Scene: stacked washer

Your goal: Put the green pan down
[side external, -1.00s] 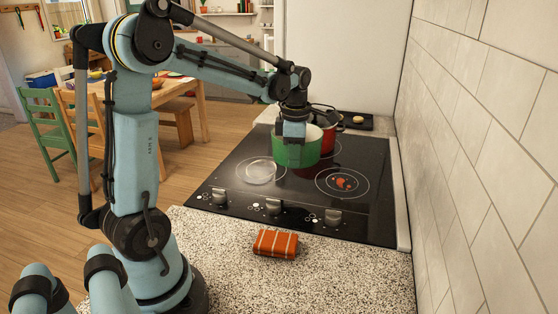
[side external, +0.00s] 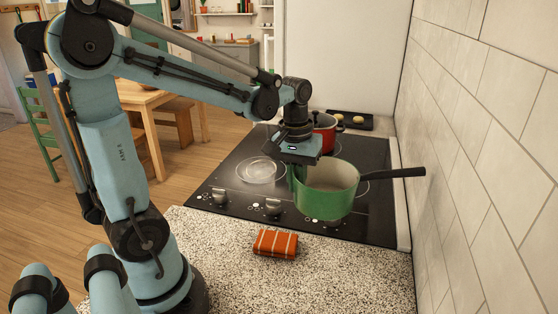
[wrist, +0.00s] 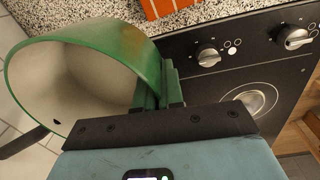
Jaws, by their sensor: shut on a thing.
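The green pan (side external: 327,203) has a pale inside and a dark handle (side external: 405,172) pointing right, toward the tiled wall. My gripper (side external: 293,172) is shut on the left part of the pan's wall. The pan is over the front right of the black cooktop (side external: 227,188); I cannot tell whether its bottom touches the glass. In the wrist view the pan (wrist: 120,55) fills the left side, with my gripper's fingers (wrist: 158,92) on its rim. The pan hides most of the front right burner.
A red pot (side external: 325,132) stands at the back of the cooktop. A folded orange striped cloth (side external: 275,243) lies on the speckled counter in front. Knobs (side external: 273,206) line the front edge. The tiled wall (side external: 470,150) bounds the right.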

